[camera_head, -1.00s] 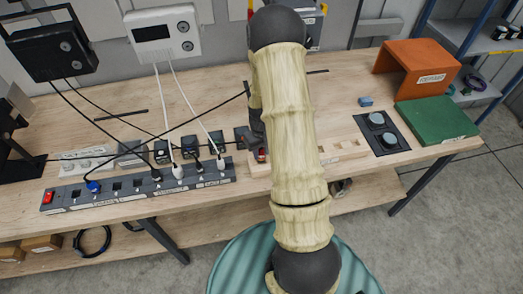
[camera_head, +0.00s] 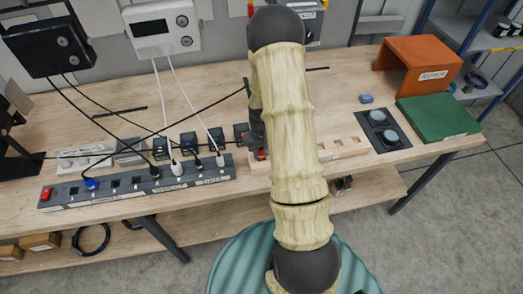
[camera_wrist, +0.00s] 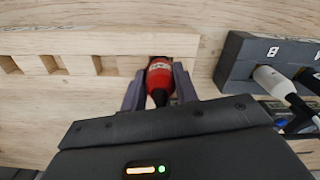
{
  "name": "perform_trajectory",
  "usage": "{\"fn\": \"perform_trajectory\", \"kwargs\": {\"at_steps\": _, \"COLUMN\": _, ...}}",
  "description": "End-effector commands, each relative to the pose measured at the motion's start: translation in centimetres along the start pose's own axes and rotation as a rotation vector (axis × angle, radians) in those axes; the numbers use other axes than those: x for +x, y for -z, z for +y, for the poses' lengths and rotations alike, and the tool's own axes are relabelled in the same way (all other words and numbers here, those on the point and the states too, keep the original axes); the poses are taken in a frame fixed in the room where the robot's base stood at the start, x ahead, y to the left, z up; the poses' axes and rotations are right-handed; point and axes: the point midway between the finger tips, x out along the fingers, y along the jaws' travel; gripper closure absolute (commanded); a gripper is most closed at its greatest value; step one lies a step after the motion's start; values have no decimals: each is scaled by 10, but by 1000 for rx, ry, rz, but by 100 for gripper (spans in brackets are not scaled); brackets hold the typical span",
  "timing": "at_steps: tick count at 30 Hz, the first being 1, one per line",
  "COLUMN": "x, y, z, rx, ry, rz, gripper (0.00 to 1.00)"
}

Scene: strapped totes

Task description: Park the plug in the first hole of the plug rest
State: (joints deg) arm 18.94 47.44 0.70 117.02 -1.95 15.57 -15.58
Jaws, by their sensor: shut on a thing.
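The plug (camera_wrist: 160,75) is red with a black cable end and sits between my gripper's fingers (camera_wrist: 160,88) in the wrist view. My gripper is shut on it. The plug rest (camera_wrist: 120,43) is a pale wooden block with a row of square holes. The plug is at the end hole nearest the power strip, with its front end at the hole's opening; how deep it sits is hidden. In the head view the plug shows as a small red patch (camera_head: 261,154) beside my arm, and the rest (camera_head: 345,147) is partly hidden behind my arm.
A dark power strip (camera_head: 130,183) with several plugs and cables lies left of the rest; its end is close to my gripper in the wrist view (camera_wrist: 240,62). A dark pad with two round discs (camera_head: 382,131), a green board (camera_head: 437,120) and an orange stand (camera_head: 418,68) are at right.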

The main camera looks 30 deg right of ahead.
Motion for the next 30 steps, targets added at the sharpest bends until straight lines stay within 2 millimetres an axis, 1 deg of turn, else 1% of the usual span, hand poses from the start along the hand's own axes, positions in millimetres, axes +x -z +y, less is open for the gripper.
{"fn": "perform_trajectory", "kwargs": {"at_steps": 5, "x": 0, "y": 0, "z": 0, "rx": 0, "ry": 0, "rz": 0, "gripper": 98}}
{"fn": "perform_trajectory", "kwargs": {"at_steps": 6, "x": 0, "y": 0, "z": 0, "rx": 0, "ry": 0, "rz": 0, "gripper": 65}}
{"fn": "perform_trajectory", "kwargs": {"at_steps": 8, "x": 0, "y": 0, "z": 0, "rx": 0, "ry": 0, "rz": 0, "gripper": 53}}
{"fn": "perform_trajectory", "kwargs": {"at_steps": 9, "x": 0, "y": 0, "z": 0, "rx": 0, "ry": 0, "rz": 0, "gripper": 45}}
{"fn": "perform_trajectory", "kwargs": {"at_steps": 17, "x": 0, "y": 0, "z": 0, "rx": 0, "ry": 0, "rz": 0, "gripper": 45}}
{"fn": "perform_trajectory", "kwargs": {"at_steps": 21, "x": -4, "y": 0, "z": 0, "rx": 0, "ry": 0, "rz": 1, "gripper": 45}}
{"fn": "perform_trajectory", "kwargs": {"at_steps": 26, "x": -18, "y": 1, "z": 0, "rx": 0, "ry": -1, "rz": 4, "gripper": 45}}
{"fn": "perform_trajectory", "kwargs": {"at_steps": 30, "x": -38, "y": 1, "z": 0, "rx": 0, "ry": -1, "rz": 5, "gripper": 45}}
